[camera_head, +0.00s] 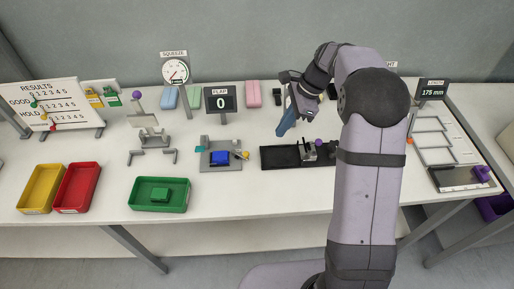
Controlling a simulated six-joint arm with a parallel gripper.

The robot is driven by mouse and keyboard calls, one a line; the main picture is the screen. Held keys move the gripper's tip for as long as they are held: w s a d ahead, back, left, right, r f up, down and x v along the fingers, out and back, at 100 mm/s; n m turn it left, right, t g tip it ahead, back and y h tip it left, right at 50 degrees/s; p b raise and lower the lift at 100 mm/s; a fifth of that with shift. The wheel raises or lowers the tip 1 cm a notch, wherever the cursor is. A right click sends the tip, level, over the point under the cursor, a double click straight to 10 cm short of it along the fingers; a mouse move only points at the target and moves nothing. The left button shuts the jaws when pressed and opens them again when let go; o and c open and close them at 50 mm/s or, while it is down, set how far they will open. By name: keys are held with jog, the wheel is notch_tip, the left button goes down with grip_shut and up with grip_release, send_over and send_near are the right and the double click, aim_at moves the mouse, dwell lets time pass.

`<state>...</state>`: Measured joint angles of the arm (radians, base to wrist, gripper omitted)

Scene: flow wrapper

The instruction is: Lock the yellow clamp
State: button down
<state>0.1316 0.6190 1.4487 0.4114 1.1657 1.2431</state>
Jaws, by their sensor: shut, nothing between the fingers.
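A small yellow ball knob (246,155) sits at the right side of a grey fixture plate (221,168) on the middle of the table; it appears to be the yellow clamp's handle. A blue block (219,158) sits on the plate, with a small teal piece at its left. Whether the clamp is locked is too small to tell. My gripper (281,131) is shut and empty, fingers pointing down, above the table to the right of and behind the knob, apart from it.
A black tray fixture (281,158) with a purple knob lies right of the clamp plate. A counter display (220,101) reading 0 stands behind the plate. A green tray (160,208) lies in front left. A grey stand (147,134) with a purple ball stands to the left.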

aim_at(240, 154)
jog(key=p+x, duration=0.3)
jog(key=x, duration=0.7)
jog(key=shift+s+a+f, duration=0.1)
jog(key=shift+a+p, duration=0.6)
jog(key=shift+a, duration=0.55)
jog(key=shift+a+p, duration=0.3)
jog(key=shift+a, duration=0.45)
jog(key=shift+s+a+m, duration=0.1)
jog(key=shift+s+m, duration=0.15)
jog(key=shift+m, duration=0.45)
